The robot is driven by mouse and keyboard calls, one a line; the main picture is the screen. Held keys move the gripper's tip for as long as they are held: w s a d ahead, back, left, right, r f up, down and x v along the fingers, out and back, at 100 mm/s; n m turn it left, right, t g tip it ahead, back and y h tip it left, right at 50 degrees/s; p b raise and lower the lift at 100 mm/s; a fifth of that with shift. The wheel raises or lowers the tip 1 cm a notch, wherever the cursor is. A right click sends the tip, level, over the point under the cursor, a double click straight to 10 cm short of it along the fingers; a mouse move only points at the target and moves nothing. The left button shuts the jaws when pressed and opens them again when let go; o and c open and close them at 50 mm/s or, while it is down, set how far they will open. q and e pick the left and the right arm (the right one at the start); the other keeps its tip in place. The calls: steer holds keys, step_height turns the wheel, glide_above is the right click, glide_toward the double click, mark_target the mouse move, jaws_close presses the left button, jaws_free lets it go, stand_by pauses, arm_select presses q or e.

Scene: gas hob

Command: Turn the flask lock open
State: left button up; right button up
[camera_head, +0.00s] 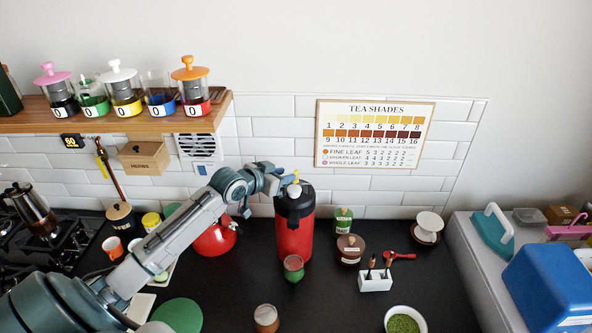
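The flask (302,236), red with a black top, stands upright on the dark worktop near the middle of the head view. A small yellow piece (296,174) and a pale knob show at its top; I cannot tell for sure which part is the lock. My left arm reaches in from the lower left. My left gripper (285,184) is at the flask's top, beside the pale knob. Its fingers are too small and overlapped to tell whether they are open, shut or touching the lock. My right gripper is not in view.
A red kettle (216,239) stands left of the flask, partly behind my arm. A red and green cup (293,268) is just in front of the flask. A brown lidded pot (350,250) and a white holder (375,281) are to the right. A shelf (130,119) with jars hangs upper left.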

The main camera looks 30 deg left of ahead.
mark_target(295, 171)
arm_select(q)
steer(key=p+x, duration=0.1)
steer(key=x, duration=0.2)
steer(key=shift+r, duration=0.2)
steer(key=shift+p+x, duration=0.4)
steer(key=shift+x, duration=0.55)
steer(key=shift+w+d+f, duration=0.15)
steer(key=shift+w+f, duration=0.25)
steer(key=shift+w, duration=0.05)
steer(key=shift+s+r, duration=0.1)
steer(key=shift+s, duration=0.05)
jaws_close()
